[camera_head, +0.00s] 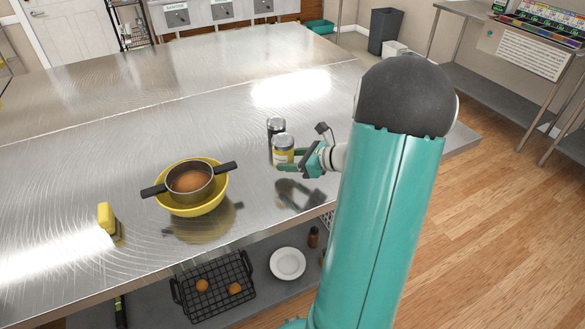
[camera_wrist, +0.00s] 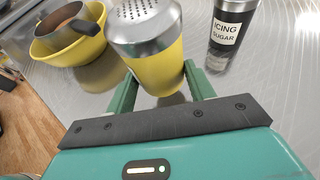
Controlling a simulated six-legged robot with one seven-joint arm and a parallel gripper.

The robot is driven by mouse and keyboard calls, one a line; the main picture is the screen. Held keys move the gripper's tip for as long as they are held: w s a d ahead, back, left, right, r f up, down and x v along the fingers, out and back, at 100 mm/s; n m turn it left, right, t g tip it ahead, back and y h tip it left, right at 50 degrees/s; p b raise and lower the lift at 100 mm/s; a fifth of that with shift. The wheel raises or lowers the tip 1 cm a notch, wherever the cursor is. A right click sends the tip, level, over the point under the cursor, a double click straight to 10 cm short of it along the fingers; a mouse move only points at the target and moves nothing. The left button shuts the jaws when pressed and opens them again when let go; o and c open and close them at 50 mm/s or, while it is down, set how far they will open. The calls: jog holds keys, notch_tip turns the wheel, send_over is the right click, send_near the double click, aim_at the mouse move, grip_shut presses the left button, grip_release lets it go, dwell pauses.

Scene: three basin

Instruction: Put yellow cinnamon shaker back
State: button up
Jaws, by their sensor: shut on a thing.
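The yellow cinnamon shaker (camera_head: 283,151) has a silver perforated lid and stands upright at my gripper, over the steel table. In the wrist view the yellow shaker (camera_wrist: 154,55) is between my two green fingers. My gripper (camera_head: 288,160) is shut on its body; in the wrist view the gripper (camera_wrist: 165,90) hides part of the lower side. I cannot tell whether its base touches the table. A dark icing sugar shaker (camera_head: 275,128) with a silver top stands just behind it; its label reads in the wrist view (camera_wrist: 225,35).
A yellow bowl (camera_head: 209,208) holding a dark-handled pot or sieve (camera_head: 190,183) stands left of my gripper. A yellow block-like item (camera_head: 106,217) is farther left. The steel table (camera_head: 90,170) is otherwise mostly clear. A shelf below holds a wire basket (camera_head: 213,290) and plate (camera_head: 287,263).

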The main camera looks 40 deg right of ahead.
aim_at(293, 175)
jog(key=shift+w+d+f, duration=0.15)
jog(key=shift+d+f, duration=0.15)
jog(key=shift+f, duration=1.7)
jog(key=shift+f, duration=0.15)
jog(key=o, duration=1)
